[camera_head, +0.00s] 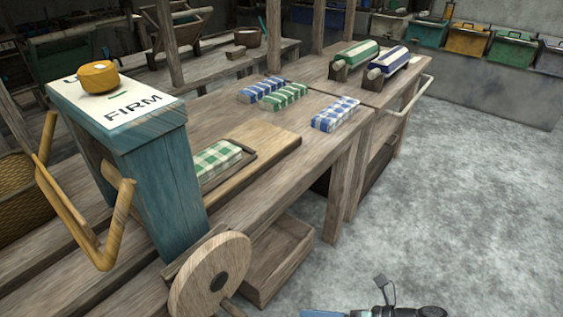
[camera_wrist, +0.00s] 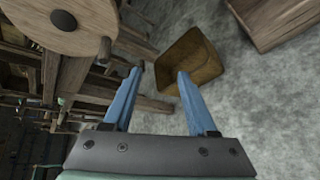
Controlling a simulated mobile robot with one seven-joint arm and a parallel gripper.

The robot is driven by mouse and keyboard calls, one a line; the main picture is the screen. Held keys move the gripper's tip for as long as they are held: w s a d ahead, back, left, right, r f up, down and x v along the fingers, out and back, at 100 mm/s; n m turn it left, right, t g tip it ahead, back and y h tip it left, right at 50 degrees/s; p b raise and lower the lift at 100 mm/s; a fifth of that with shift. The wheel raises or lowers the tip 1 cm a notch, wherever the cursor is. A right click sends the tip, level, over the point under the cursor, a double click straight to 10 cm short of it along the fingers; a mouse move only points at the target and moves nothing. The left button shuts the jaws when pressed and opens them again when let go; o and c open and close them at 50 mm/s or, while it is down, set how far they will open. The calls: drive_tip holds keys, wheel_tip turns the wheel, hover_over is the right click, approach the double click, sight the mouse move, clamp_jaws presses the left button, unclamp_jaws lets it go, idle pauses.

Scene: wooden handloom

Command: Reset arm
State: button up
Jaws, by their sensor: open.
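My gripper (camera_wrist: 159,82) is open and empty in the wrist view, its two blue fingers spread apart with bare floor and a wooden box seen beyond them. In the head view, only a small part of my arm's end (camera_head: 400,311) shows at the bottom edge, over the grey floor. It is apart from the wooden bench (camera_head: 290,180) and touches nothing that I can see. A round wooden wheel (camera_head: 210,280) stands at the bench's near end, and it also shows at the top left of the wrist view (camera_wrist: 62,22).
A blue post (camera_head: 155,190) carries a "FIRM" card (camera_head: 130,107) and a yellow knob (camera_head: 98,77). Folded checked cloths (camera_head: 335,114) and striped rolls (camera_head: 392,62) lie on the benches. A wooden box (camera_wrist: 187,62) stands below. The floor (camera_head: 450,200) at right is clear.

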drive_tip(key=w+d+r+n+t+h, duration=0.3)
drive_tip(key=w+d+r+n+h, duration=0.5)
drive_tip(key=w, duration=0.3)
drive_tip(key=w+r+n+t+h, duration=0.25)
drive_tip(key=r+n, duration=0.25)
drive_tip(key=r, duration=0.5)
drive_tip(key=w+r+n+t+h, duration=0.25)
drive_tip(key=w+r+n, duration=0.2)
drive_tip(key=r, duration=0.55)
drive_tip(key=s+a+r+n+t, duration=0.2)
drive_tip(key=a+r+n+t, duration=0.1)
drive_tip(key=r, duration=0.5)
drive_tip(key=s+a+r+n+t+h, duration=0.1)
drive_tip(key=s+a+r+n+t, duration=0.15)
drive_tip(key=r, duration=0.55)
drive_tip(key=s+a+r+n+t, duration=0.3)
drive_tip(key=r+n, duration=0.1)
drive_tip(key=r, duration=0.4)
drive_tip(key=s+a+r+n+t+y+p, duration=0.1)
drive_tip(key=s+a+r+n+t, duration=0.25)
drive_tip(key=s+r, duration=0.55)
drive_tip(key=s+a+r+n+t+p, duration=0.1)
drive_tip(key=s+a+r+n+t, duration=0.25)
drive_tip(key=s+r, duration=0.5)
wheel_tip(320, 180, up, 22)
drive_tip(key=p, duration=2.2)
drive_tip(key=shift+a+g+p, duration=0.35)
drive_tip(key=shift+p, duration=0.05)
